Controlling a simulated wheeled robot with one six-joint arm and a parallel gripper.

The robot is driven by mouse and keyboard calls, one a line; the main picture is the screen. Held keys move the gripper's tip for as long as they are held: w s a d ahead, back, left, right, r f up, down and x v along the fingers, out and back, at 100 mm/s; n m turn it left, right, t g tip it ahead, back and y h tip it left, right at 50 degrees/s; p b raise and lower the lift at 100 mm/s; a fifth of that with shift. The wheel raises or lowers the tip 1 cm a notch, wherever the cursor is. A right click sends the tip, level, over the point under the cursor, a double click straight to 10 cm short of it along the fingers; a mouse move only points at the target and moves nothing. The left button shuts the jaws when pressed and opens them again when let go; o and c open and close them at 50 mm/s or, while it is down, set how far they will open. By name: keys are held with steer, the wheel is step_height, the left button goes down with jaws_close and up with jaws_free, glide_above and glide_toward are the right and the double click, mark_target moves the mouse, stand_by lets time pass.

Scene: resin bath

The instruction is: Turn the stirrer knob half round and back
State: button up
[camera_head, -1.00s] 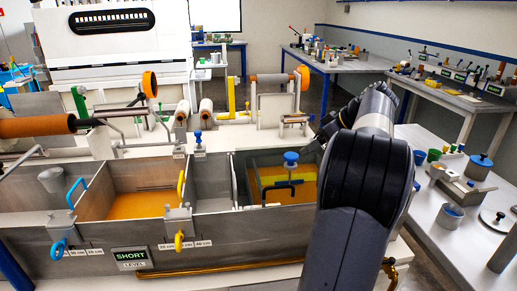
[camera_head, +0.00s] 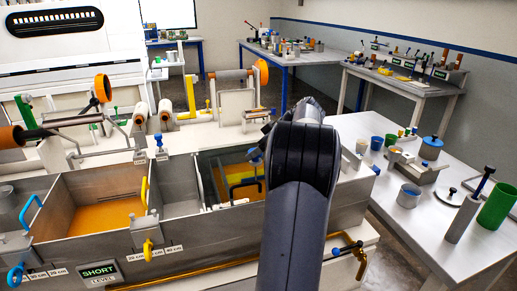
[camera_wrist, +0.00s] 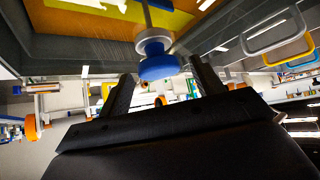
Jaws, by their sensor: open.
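The stirrer knob (camera_head: 254,155) is blue and stands above the right compartment of the grey bath (camera_head: 110,250), partly hidden behind my arm in the head view. In the wrist view the knob (camera_wrist: 158,68) shows as a blue cap on a pale collar and a thin shaft. My gripper (camera_wrist: 161,74) is open, with one dark finger on each side of the knob. I cannot tell how deep the knob sits between the fingers, and I see no finger touching it. In the head view my arm hides most of the gripper.
A black bent handle (camera_head: 246,190) stands in the same compartment, close to the knob. A yellow handle (camera_head: 145,193) is on a divider to the left. A white side table (camera_head: 420,225) at right holds cups, a grey cylinder (camera_head: 463,218) and a green container (camera_head: 497,205).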

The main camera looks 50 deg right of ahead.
steer(key=shift+w+f, duration=0.1)
steer(key=shift+c, duration=0.4)
steer(key=c, duration=0.9)
steer(key=shift+o, duration=0.2)
